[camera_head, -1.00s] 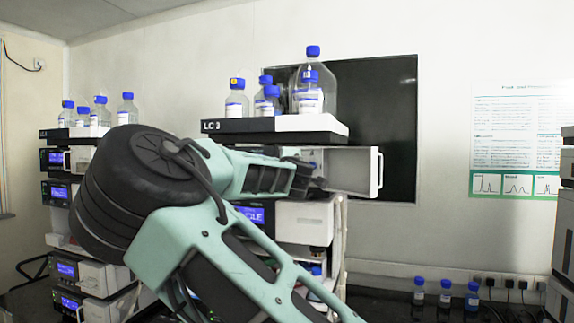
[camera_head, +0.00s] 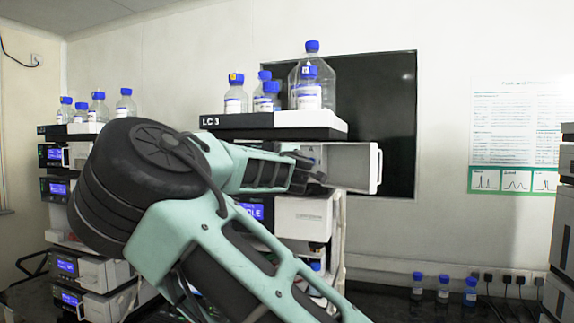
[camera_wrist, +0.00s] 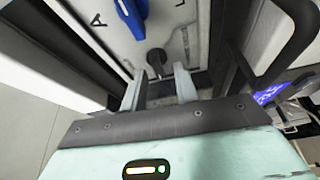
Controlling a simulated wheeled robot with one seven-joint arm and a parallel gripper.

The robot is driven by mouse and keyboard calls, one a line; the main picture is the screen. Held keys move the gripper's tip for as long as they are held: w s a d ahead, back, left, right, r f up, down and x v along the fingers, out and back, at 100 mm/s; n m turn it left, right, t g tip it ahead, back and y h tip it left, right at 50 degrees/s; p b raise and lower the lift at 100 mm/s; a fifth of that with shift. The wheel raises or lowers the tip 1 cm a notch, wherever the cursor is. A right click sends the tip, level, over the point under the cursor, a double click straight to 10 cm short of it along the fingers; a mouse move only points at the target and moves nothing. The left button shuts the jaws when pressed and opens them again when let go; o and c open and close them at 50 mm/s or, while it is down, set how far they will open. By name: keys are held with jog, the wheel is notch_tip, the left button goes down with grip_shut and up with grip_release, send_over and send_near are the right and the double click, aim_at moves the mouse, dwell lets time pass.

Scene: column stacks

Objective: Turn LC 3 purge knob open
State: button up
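The LC 3 stack, with its LC 3 label (camera_head: 212,122), stands at the middle of the head view. One of its modules has a white door (camera_head: 352,167) swung open to the right. My gripper (camera_head: 315,170) reaches into this module; its fingertips are hard to make out there. In the wrist view my gripper (camera_wrist: 160,80) is open, with its two fingers apart. A dark round knob (camera_wrist: 156,62) on the module's pale panel lies between and just beyond the fingertips. I cannot tell whether they touch it. A blue lever-like part (camera_wrist: 131,17) is above it.
Blue-capped bottles (camera_head: 308,90) stand on top of the stack. The dark door handle (camera_wrist: 285,45) is close on the right in the wrist view. Another instrument stack (camera_head: 88,180) is at left. Small bottles (camera_head: 443,290) stand on the bench at right.

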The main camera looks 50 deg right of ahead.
jog(key=p+v, duration=0.3)
jog(key=v, duration=1.4)
jog(key=shift+s+a, duration=0.1)
jog(key=shift+a, duration=0.05)
